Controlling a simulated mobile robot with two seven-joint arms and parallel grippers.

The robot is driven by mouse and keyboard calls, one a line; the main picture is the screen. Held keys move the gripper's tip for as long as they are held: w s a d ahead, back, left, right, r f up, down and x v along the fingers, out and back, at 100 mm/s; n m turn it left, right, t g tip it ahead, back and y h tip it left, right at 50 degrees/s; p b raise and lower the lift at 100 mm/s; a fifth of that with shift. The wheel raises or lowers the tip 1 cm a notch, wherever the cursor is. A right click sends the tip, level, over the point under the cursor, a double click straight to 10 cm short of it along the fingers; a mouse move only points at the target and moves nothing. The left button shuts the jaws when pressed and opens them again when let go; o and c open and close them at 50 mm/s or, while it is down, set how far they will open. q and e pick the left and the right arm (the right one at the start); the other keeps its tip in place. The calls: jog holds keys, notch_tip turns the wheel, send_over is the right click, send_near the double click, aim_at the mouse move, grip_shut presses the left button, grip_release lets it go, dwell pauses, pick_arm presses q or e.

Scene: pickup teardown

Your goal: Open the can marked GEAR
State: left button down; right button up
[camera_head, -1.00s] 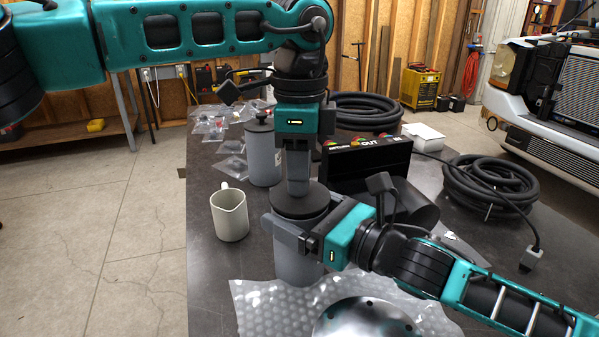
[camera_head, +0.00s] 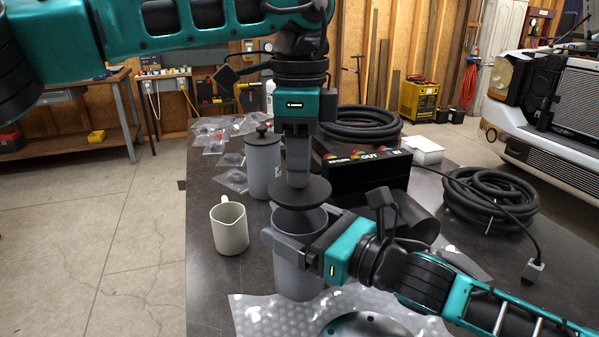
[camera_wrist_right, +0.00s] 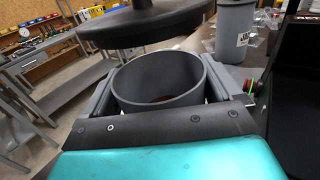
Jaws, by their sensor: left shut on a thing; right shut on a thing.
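A grey can (camera_head: 296,270) stands on the dark table in the head view, with its top open. My right gripper (camera_head: 297,243) is shut around its upper wall; the open rim (camera_wrist_right: 160,80) shows between the fingers in the right wrist view, with something reddish inside. My left gripper (camera_head: 298,178) is shut on the dark round lid (camera_head: 300,194) and holds it just above the can. The lid also shows over the rim in the right wrist view (camera_wrist_right: 145,25). No GEAR marking is readable on this can.
A second grey can (camera_head: 263,165) with its lid on stands behind. A black box marked OUT (camera_head: 367,175), coiled hoses (camera_head: 490,200) and bubble wrap (camera_head: 265,315) lie around. Small plastic bags (camera_head: 215,135) lie at the back.

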jog(key=o, duration=1.2)
